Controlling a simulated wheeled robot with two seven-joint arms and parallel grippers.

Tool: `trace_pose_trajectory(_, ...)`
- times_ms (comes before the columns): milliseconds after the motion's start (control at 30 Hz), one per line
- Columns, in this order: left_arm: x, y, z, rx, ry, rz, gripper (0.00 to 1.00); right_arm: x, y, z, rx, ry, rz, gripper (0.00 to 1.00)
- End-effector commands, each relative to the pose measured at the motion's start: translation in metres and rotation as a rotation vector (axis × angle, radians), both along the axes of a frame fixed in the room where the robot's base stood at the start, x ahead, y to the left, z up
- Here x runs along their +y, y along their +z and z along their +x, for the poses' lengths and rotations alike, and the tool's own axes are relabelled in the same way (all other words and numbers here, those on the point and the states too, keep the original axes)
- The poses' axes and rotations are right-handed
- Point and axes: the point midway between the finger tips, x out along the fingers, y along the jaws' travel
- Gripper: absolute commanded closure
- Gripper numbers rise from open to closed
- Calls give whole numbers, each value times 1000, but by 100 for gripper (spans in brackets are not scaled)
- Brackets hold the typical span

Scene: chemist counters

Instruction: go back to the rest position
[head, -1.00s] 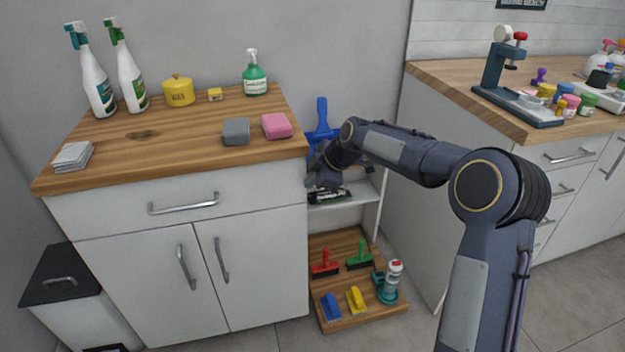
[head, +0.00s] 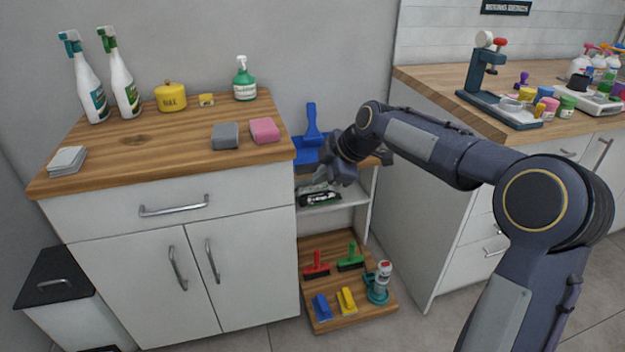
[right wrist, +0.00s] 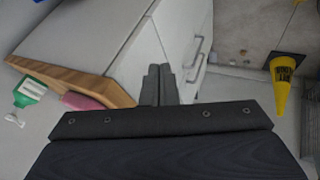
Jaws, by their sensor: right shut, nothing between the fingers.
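My right gripper (head: 310,183) is at the right edge of the left counter, in front of the shelf unit, with my arm reaching in from the right. In the right wrist view its two dark fingers (right wrist: 158,85) are together with nothing between them. The wooden counter top (head: 180,150) lies just left of it in the head view. My left gripper is in no view.
A grey sponge (head: 225,136) and a pink sponge (head: 264,131) lie near the counter's right edge. A blue dustpan (head: 311,125) stands behind my gripper. A low wooden shelf (head: 318,325) holds several brushes. The right counter (head: 420,75) carries a press and jars.

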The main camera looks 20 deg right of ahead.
Motion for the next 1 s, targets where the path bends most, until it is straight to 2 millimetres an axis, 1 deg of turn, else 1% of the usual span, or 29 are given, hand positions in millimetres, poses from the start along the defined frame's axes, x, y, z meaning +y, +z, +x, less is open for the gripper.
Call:
trace_pose_trajectory(33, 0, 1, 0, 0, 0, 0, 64, -2, 4, -2, -1, 0, 0, 100)
trace_pose_trajectory(233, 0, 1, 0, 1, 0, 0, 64, -3, 8, -8, 5, -10, 4, 100)
trace_pose_trajectory(267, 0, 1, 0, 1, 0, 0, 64, -3, 10, -12, 10, -22, 8, 100)
trace_pose_trajectory(333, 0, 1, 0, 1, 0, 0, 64, -5, 16, -30, 32, -76, 29, 100)
trace_pose_trajectory(367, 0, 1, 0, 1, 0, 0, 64, -5, 19, -41, 46, -111, 42, 100)
trace_pose_trajectory(467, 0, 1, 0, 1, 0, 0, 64, -7, 28, -92, 116, -278, 113, 100)
trace_pose_trajectory(500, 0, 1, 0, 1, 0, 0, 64, -9, 28, -117, 149, -360, 149, 100)
trace_pose_trajectory(533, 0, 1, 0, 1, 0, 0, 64, -9, 28, -137, 175, -427, 180, 100)
trace_pose_trajectory(567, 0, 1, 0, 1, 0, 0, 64, -10, 26, -155, 201, -493, 213, 100)
trace_pose_trajectory(600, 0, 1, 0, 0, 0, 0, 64, -9, 23, -180, 234, -578, 256, 100)
trace_pose_trajectory(700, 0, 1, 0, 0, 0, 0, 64, -8, 10, -231, 308, -768, 360, 100)
trace_pose_trajectory(800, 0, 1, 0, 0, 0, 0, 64, -4, -5, -270, 368, -916, 449, 100)
trace_pose_trajectory(900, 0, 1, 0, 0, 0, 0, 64, 0, -21, -301, 420, -1037, 526, 100)
trace_pose_trajectory(1000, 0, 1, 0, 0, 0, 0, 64, 6, -38, -327, 467, -1141, 597, 100)
